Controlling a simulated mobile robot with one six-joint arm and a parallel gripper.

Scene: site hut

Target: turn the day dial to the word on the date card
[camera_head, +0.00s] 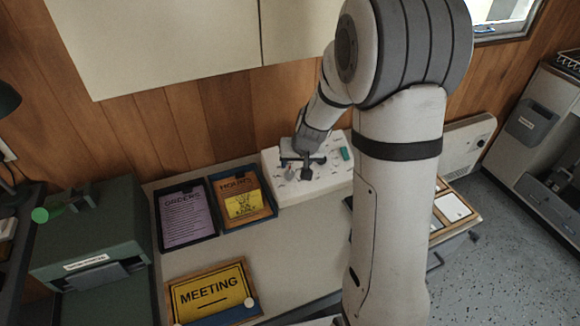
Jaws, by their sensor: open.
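A white box with a sloped face (322,186) stands at the back of the desk against the wood wall. Small dark marks show on its face, too small to read. My gripper (305,172) is open over the middle of this face; it and my arm hide much of the box. A dark knob-like shape is at the jaws, and I cannot tell whether they touch it. A yellow card (211,289) reading MEETING lies in a wooden frame at the front of the desk. I cannot tell which card is the date card.
Two dark trays lie left of the box: one holds a purple ORDERS sheet (187,216), the other an orange HOURS sheet (236,187) with a yellow note. A green machine (88,235) stands at left. Clear desk (290,245) lies in front of the box.

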